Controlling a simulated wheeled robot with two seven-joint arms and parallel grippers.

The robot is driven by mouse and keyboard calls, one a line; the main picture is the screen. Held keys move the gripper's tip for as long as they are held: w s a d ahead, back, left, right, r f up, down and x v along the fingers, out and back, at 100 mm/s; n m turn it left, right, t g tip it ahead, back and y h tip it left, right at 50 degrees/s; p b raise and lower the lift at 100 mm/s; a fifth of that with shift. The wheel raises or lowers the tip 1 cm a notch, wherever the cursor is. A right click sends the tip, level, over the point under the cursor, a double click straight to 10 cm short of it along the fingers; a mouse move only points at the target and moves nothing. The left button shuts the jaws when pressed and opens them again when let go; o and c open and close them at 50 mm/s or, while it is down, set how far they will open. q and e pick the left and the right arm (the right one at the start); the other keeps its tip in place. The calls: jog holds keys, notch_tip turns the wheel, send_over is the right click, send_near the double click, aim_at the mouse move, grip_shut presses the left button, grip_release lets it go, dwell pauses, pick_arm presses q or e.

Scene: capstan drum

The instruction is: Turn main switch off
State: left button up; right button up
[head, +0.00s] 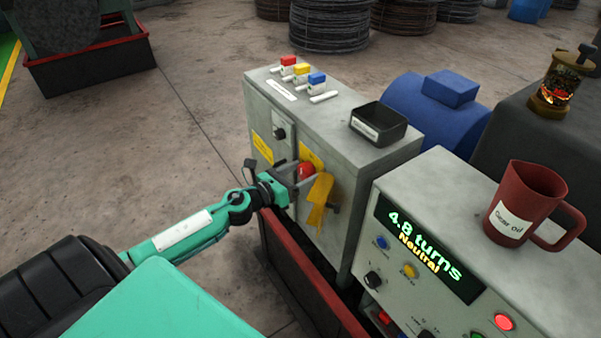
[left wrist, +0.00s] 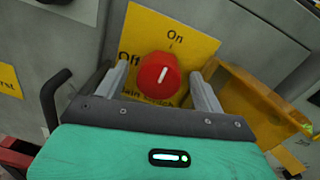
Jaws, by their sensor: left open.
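The main switch is a red round knob (head: 305,171) on a yellow plate, on the front of a grey cabinet. In the left wrist view the knob (left wrist: 158,74) has a white line pointing up and slightly right, near the "On" mark. "Off" is printed to its left. My left gripper (head: 297,180) is open, with one finger on each side of the knob in the left wrist view (left wrist: 161,84). I cannot tell whether the fingers touch it. The lower part of the plate's lettering is partly hidden by the gripper. My right gripper is not in view.
A yellow flap (head: 320,195) hangs just right of the knob. The cabinet top (head: 340,130) carries coloured padlocks and a black tray (head: 379,123). A control panel (head: 430,240) showing "4.8 turns Neutral" stands at right, with a red mug (head: 520,200) on it.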

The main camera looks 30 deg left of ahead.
pick_arm(q)
jog(key=c, duration=0.9)
jog(key=shift+c, duration=0.3)
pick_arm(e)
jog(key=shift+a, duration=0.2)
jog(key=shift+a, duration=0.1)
